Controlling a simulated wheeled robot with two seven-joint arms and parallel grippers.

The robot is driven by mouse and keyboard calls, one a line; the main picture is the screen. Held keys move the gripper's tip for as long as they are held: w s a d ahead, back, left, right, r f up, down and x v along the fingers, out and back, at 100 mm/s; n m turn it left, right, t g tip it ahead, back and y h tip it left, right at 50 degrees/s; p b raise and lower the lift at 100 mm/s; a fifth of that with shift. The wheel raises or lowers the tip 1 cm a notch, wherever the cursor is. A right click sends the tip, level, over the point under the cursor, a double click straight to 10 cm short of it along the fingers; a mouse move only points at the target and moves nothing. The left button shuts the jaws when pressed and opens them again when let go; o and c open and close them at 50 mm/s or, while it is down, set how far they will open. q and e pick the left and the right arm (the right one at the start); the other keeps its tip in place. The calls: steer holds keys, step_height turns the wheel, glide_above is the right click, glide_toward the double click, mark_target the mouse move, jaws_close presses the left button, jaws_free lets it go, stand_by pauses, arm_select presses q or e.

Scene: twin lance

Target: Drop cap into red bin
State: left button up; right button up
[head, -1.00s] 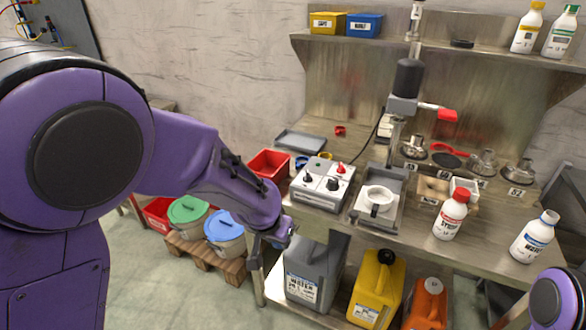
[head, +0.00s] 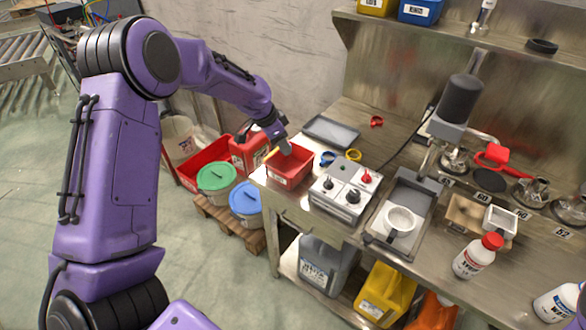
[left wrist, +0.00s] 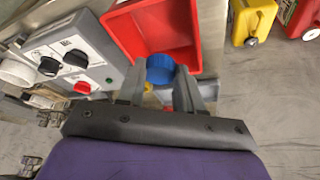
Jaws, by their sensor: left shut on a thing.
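The red bin (head: 286,173) stands open at the left end of the workbench. My left gripper (head: 284,148) is at the bin's back left rim in the head view, pointing down. In the left wrist view my left gripper (left wrist: 160,85) is shut on a ridged blue cap (left wrist: 160,68). The cap shows in front of the near edge of the red bin (left wrist: 155,25); its exact height over the bin cannot be told. In the head view the cap is hidden. My right gripper is out of view.
A grey tray (head: 331,131) lies farther back. Green-lidded (head: 216,177) and blue-lidded (head: 245,198) buckets stand on a floor pallet.

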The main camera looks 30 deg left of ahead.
arm_select(q)
steer(key=f+b, duration=0.2)
steer(key=f, duration=0.1)
steer(key=f+b, duration=0.1)
steer(key=shift+w+a+f, duration=0.2)
steer(key=shift+a+f, duration=0.05)
steer(key=shift+f, duration=0.05)
steer(key=shift+d+r, duration=0.15)
steer(key=shift+r, duration=0.1)
steer(key=o, duration=0.8)
steer(key=shift+s, duration=0.1)
steer(key=shift+o, duration=1.3)
steer(key=b+v, duration=0.1)
steer(key=v, duration=0.9)
steer(key=shift+r, duration=0.2)
